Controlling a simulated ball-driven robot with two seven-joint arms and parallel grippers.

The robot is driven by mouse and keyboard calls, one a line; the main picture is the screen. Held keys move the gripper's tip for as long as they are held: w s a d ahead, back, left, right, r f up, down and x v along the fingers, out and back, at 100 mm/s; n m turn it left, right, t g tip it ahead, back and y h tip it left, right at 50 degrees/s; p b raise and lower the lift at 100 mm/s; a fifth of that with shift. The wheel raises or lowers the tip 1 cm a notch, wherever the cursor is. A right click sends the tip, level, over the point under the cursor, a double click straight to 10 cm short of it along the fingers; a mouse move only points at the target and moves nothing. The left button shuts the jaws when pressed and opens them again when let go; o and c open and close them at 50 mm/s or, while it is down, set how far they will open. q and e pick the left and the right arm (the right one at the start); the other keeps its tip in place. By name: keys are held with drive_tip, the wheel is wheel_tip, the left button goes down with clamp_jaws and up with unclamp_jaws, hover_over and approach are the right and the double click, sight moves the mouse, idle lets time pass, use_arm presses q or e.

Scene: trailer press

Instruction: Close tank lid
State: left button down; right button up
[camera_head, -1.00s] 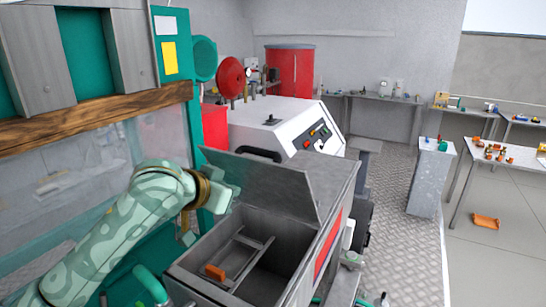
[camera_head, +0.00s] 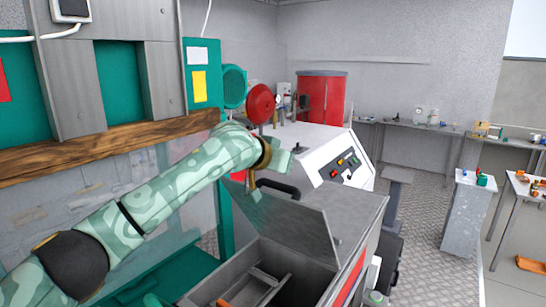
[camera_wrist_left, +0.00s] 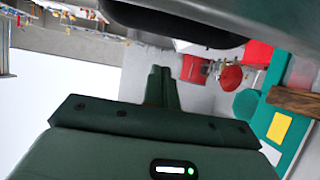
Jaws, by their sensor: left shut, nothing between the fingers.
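The grey tank (camera_head: 215,285) is open at the lower middle of the head view. Its lid (camera_head: 305,222) stands raised and tilted, with a black handle (camera_head: 277,188) on its upper edge. My left gripper (camera_head: 292,153) is above and behind the lid's upper edge, close to the handle; whether they touch is unclear. In the left wrist view its fingers (camera_wrist_left: 160,84) are shut together and empty. A dark bar, apparently the handle (camera_wrist_left: 175,25), lies close across the top there. My right gripper is out of view.
A white control console (camera_head: 315,150) stands just behind the lid. A teal press frame with a wooden beam (camera_head: 110,145) is at the left, beside my arm. An orange piece (camera_head: 224,303) lies in the tank.

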sight(277, 185)
use_arm(q)
drive_tip(key=shift+s+a+f, duration=0.7)
drive_tip(key=shift+s+f, duration=0.2)
drive_tip(key=shift+f, duration=0.15)
drive_tip(key=shift+s+a+f, duration=0.25)
drive_tip(key=shift+s+f, duration=0.05)
drive_tip(key=shift+s, duration=0.05)
drive_tip(key=shift+d+f, duration=0.1)
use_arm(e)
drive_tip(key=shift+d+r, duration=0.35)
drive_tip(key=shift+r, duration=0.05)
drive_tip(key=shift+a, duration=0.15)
